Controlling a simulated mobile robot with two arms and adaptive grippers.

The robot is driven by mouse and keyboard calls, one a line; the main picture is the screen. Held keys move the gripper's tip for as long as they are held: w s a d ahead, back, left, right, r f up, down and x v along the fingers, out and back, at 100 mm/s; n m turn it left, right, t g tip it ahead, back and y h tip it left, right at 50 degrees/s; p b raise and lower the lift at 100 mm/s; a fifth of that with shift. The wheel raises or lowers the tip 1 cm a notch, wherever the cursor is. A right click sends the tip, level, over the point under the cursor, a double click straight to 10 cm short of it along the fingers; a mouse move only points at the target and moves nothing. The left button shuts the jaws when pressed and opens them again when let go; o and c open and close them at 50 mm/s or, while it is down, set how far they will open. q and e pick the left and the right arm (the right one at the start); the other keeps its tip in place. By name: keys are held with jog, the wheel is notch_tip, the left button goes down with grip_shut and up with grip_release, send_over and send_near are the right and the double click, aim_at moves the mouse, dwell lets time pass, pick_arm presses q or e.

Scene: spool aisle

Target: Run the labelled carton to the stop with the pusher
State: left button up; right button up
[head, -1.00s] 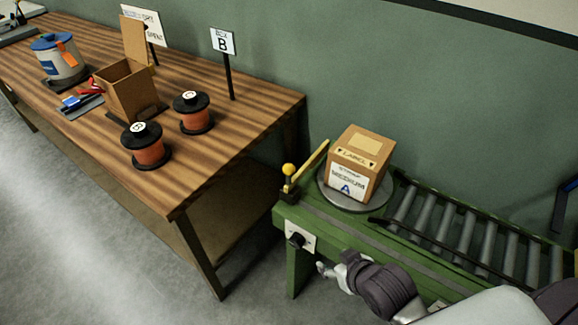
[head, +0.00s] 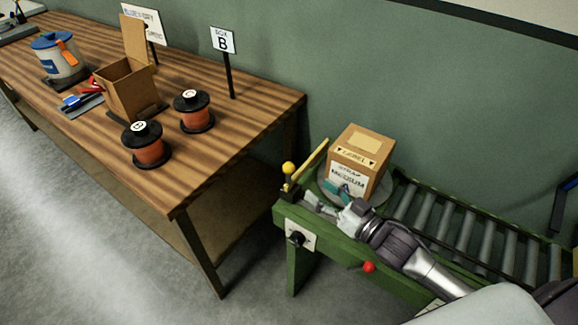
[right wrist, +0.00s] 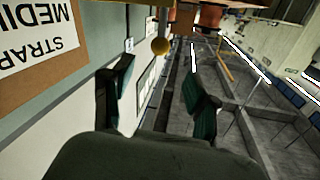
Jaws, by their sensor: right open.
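The labelled carton (head: 360,158) is brown with a white label and stands upright on a round grey plate (head: 324,183) at the left end of the green conveyor. It also shows upside down in the right wrist view (right wrist: 50,60). The pusher, a yellow bar with a yellow ball knob (head: 289,168), stands left of the carton, with a gap between them. The knob also shows in the right wrist view (right wrist: 161,46), beyond the fingers. My right gripper (head: 328,196) is open and empty, in front of the carton and right of the knob. My left gripper is out of view.
Rollers (head: 455,222) run right from the plate, clear of goods. A black dial (head: 296,239) and a red knob (head: 369,267) sit on the conveyor's front. The wooden bench (head: 200,160) at left holds spools, an open box (head: 128,90) and a pail (head: 58,60).

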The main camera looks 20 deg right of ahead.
aim_at(289, 168)
jog(key=p+x, duration=0.1)
jog(key=x, duration=1)
jog(key=shift+w+a, duration=0.1)
jog(key=shift+w, duration=0.2)
jog(key=shift+c, duration=0.3)
grip_shut()
